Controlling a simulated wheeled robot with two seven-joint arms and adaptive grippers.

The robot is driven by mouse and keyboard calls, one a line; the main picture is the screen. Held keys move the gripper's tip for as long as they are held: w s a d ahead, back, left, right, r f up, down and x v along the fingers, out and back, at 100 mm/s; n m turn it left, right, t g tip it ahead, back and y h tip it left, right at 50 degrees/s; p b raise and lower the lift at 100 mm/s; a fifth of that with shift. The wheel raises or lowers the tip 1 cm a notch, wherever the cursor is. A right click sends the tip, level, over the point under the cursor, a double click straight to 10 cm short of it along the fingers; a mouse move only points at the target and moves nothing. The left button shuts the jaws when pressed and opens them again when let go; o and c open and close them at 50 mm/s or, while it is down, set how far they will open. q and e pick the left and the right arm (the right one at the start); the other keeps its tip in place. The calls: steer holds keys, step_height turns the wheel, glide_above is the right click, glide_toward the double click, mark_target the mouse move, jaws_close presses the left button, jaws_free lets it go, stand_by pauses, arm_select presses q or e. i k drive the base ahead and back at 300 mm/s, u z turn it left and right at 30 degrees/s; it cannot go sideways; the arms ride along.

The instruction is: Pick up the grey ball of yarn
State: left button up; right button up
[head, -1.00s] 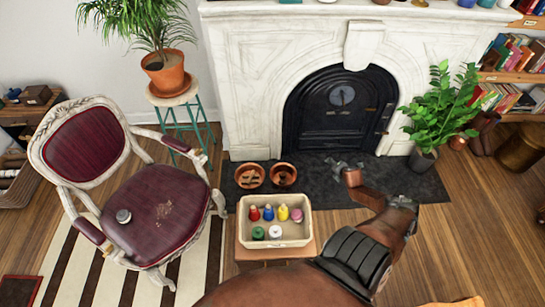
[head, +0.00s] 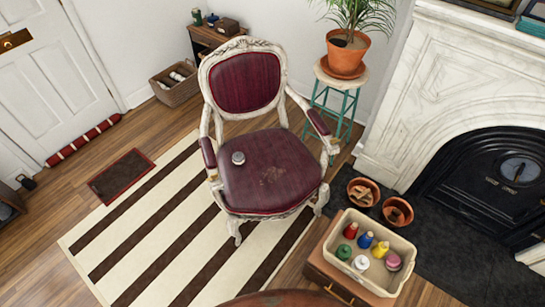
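A small grey round thing (head: 238,158) with a paler top rests on the dark red seat of the carved armchair (head: 268,185), left of the seat's middle. It is the only thing in view that fits the grey ball of yarn, but it is too small to make out any strands. Nothing touches it except the seat. Neither of my grippers is in view.
A cream bin (head: 400,282) with several coloured items stands on a small wooden table (head: 318,265), right of the chair. Two terracotta pots (head: 363,191) sit on the dark hearth. A plant stand (head: 344,103) is behind the chair.

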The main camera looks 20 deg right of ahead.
mark_target(237, 158)
steer(key=u, duration=1.45)
steer(key=i, duration=2.45)
steer(key=z, duration=2.1)
